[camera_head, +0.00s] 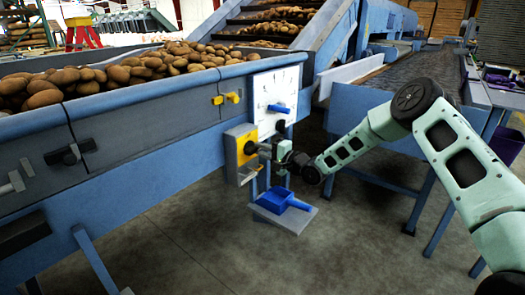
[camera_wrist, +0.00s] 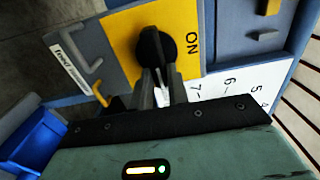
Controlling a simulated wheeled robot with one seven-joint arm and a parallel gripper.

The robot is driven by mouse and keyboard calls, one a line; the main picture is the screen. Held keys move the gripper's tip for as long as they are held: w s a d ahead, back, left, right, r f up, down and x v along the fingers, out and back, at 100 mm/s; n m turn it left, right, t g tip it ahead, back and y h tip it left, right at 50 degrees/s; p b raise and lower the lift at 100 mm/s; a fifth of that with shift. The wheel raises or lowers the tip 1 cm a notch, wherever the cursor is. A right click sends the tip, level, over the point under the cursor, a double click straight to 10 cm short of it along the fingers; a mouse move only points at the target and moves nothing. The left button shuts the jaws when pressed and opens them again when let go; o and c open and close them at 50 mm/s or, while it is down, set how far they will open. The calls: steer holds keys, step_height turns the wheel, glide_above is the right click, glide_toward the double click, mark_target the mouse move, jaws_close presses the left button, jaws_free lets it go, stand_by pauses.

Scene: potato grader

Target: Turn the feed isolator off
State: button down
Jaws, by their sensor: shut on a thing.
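The feed isolator is a grey box with a yellow plate (camera_head: 239,134) on the side of the blue potato hopper. My gripper (camera_head: 256,148) reaches the isolator from the right. In the wrist view my gripper (camera_wrist: 156,78) is shut on the knob's handle, which points down the picture towards me. The fingers partly hide the handle and the plate's lower part.
A white scale panel (camera_head: 277,92) with a blue pointer is just right of the isolator. A blue scoop-like tray (camera_head: 279,201) sits on a low shelf below. Yellow knobs (camera_head: 225,98) are above left. A conveyor (camera_head: 395,75) stands right, behind my arm. Open floor lies in front.

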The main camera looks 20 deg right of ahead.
steer(key=shift+f, duration=0.1)
steer(key=c, duration=1.4)
jaws_free()
steer(key=shift+o, duration=0.2)
steer(key=v, duration=1.7)
steer(key=shift+s+d+p, duration=0.15)
steer(key=shift+p, duration=0.2)
